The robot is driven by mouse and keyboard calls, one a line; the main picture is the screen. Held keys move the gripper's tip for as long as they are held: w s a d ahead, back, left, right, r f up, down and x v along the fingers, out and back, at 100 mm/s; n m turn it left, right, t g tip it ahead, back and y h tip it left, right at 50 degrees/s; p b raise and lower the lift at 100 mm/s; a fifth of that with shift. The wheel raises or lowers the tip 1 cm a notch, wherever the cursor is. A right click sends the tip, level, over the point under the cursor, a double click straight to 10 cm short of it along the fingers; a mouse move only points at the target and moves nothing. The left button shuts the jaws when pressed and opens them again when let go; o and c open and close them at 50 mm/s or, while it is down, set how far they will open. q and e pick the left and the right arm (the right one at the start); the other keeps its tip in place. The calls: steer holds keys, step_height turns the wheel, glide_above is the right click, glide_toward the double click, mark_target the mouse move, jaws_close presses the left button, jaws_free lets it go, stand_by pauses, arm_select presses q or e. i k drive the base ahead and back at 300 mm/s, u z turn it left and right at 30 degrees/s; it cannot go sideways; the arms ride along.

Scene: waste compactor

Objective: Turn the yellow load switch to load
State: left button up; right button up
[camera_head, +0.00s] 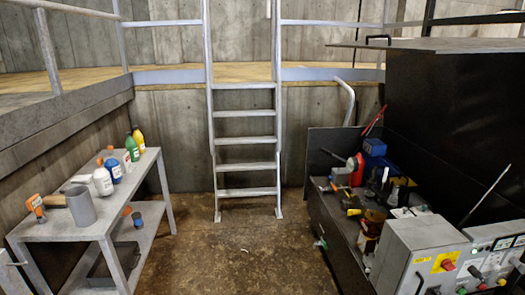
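A grey control box (425,254) stands at the lower right, on the black machine's side. On its front is a yellow plate (444,262) with a red knob; it is too small to read a label or the knob's setting. I cannot tell for sure that this is the load switch. A second, lighter panel (490,255) beside it carries small round lights, a dark lever-like handle and red and green buttons. Neither of my grippers shows in this view.
A black bench (345,240) with cluttered tools runs along the right, beside a large black cabinet (440,120). A grey table (100,215) with several bottles stands at left. A metal ladder (245,140) leads to a platform at the back. The middle floor (250,255) is clear.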

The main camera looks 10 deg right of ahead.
mark_target(356, 212)
steer(key=i, duration=3.45)
steer(key=z, duration=3.65)
